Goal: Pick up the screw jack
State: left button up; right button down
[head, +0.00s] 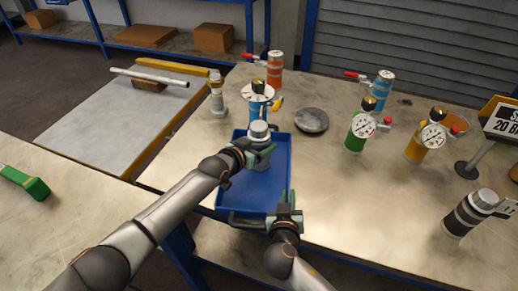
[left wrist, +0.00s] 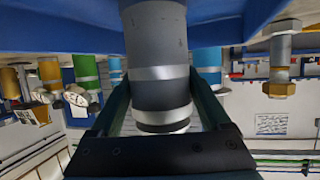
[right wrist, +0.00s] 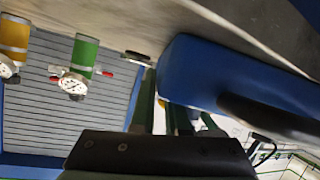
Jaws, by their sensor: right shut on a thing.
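The thing that looks like the screw jack (head: 217,100) is a pale metal post with a brass-coloured collar, standing on the table left of the blue tray. It also shows upside down at the right of the left wrist view (left wrist: 282,65). My left gripper (head: 250,150) is at a grey cylinder with a silver cap (head: 259,131) in the blue tray (head: 235,198). Its open fingers flank the cylinder (left wrist: 160,70) in the left wrist view. My right gripper (head: 285,212) is shut on the tray's near right edge; the exact grip is partly hidden.
A blue gauged vessel (head: 257,108) stands behind the tray. Orange (head: 275,72), green (head: 357,138) and yellow (head: 415,150) vessels stand further back and right. A dark round disc (head: 311,120) lies on the table. A dark canister (head: 466,215) stands at right.

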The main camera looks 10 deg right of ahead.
aim_at(260, 124)
pick_arm(q)
grip_shut()
dwell(0.3)
jog(key=shift+d+r, duration=0.1)
jog(key=shift+r, duration=0.05)
jog(key=shift+r, duration=0.1)
jog(key=shift+r, duration=0.35)
notch_tip(260, 124, up, 9)
jog(key=shift+r, duration=0.1)
pick_arm(e)
jog(key=c, duration=0.8)
grip_release()
jog(key=shift+c, duration=0.2)
jog(key=shift+f, duration=0.1)
